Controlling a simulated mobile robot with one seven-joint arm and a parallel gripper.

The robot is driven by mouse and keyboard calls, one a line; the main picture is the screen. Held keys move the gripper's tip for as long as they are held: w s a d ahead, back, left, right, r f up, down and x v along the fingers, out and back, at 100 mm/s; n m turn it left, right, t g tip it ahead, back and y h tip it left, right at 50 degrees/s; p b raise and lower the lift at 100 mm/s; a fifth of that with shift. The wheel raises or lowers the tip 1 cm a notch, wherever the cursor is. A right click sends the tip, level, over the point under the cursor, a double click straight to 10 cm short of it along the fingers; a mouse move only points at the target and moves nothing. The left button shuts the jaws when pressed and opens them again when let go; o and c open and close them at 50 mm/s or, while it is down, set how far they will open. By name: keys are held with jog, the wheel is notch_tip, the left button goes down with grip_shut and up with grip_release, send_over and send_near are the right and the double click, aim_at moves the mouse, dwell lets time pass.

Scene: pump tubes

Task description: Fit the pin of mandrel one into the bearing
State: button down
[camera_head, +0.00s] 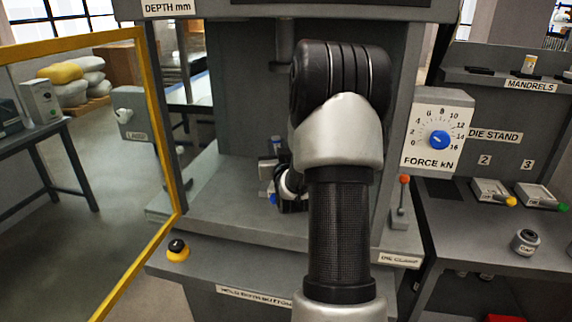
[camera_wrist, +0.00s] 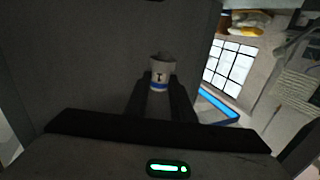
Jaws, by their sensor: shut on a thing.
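A pale grey cylinder with a blue band and a dark mark like a 1 or T, apparently mandrel one (camera_wrist: 162,70), is between my fingertips in the wrist view. My gripper (camera_wrist: 160,92) is shut on it. In the head view my arm reaches into the grey press bay, and my gripper is mostly hidden behind it. A small piece with a blue part shows just left of the arm there; I cannot tell if it is the mandrel. The bearing cannot be made out in either view.
A yellow-framed guard door (camera_head: 160,120) stands open at left. The force dial (camera_head: 438,138) and a red-tipped lever (camera_head: 402,195) are right of my arm. A black-and-yellow button (camera_head: 177,250) sits on the front ledge. The mandrel shelf (camera_head: 480,78) is far right.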

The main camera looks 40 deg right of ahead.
jog(key=d, duration=0.2)
jog(key=shift+s+d+r+h, duration=0.3)
jog(key=shift+s+d, duration=0.05)
jog(key=shift+d, duration=0.05)
jog(key=shift+f+b, duration=0.15)
jog(key=shift+b, duration=0.55)
notch_tip(320, 180, down, 6)
jog(key=b, duration=0.6)
jog(key=shift+r, duration=0.2)
jog(key=shift+b, duration=1.25)
dwell(0.8)
jog(key=shift+f, duration=1.05)
jog(key=c, duration=1.4)
grip_release()
jog(key=shift+s, duration=0.1)
jog(key=shift+c, duration=0.2)
